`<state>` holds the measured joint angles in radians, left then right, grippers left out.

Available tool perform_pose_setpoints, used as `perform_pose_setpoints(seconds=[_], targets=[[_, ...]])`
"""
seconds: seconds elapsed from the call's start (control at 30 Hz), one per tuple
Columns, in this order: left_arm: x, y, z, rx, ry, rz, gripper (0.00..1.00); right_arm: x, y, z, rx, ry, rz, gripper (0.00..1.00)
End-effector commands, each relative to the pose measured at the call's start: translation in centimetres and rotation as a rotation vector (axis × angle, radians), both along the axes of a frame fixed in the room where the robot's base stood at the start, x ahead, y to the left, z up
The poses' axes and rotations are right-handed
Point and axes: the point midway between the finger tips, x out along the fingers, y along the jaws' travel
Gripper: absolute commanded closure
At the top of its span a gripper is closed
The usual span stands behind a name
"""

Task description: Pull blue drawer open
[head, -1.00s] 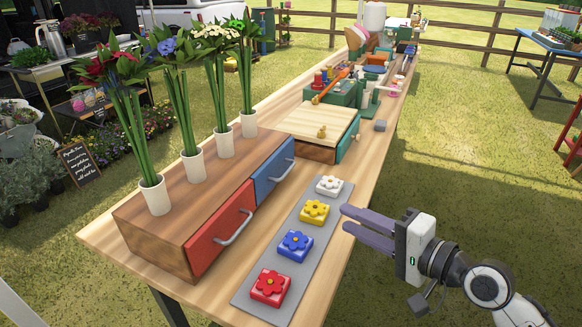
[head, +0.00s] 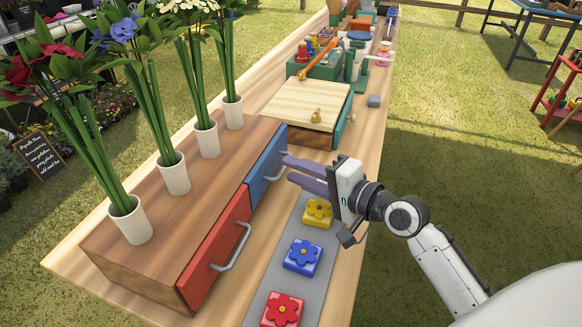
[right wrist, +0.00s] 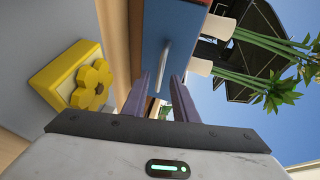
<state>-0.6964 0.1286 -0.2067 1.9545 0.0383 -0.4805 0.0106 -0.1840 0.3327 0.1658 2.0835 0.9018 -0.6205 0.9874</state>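The blue drawer (head: 258,187) is shut in the wooden cabinet (head: 150,255), its front level with the red drawer (head: 217,252) beside it. It has a silver bar handle (head: 270,182). My right gripper (head: 288,168) is open, its two purple fingers pointing at the blue drawer's handle. In the right wrist view, the blue front (right wrist: 172,25) is straight ahead and the handle (right wrist: 164,65) stands between or just beyond the parted fingertips (right wrist: 167,80). I cannot tell whether the fingers touch it. My left gripper is not in view.
White vases (head: 172,174) with flowers stand on the cabinet. A grey mat (head: 262,300) before it holds blocks: red (head: 283,312), blue (head: 302,257) and yellow (head: 318,213). The yellow block is close to my gripper. A light wooden board (head: 300,103) sits behind.

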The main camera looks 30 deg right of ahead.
Motion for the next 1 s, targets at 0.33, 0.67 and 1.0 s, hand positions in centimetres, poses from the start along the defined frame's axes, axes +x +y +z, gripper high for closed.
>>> perform_pose_setpoints(seconds=[0.33, 0.67, 1.0], targets=[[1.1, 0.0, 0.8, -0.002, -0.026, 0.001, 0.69, 1.9, 0.6, -0.4, 0.0, 0.001, 0.0, 0.74], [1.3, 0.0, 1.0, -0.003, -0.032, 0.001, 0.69, 1.8, 0.6, -0.4, 0.0, 0.001, 0.0, 1.0], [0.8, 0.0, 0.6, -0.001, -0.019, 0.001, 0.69, 1.8, 0.6, -0.5, -0.001, 0.002, 0.0, 1.0]])
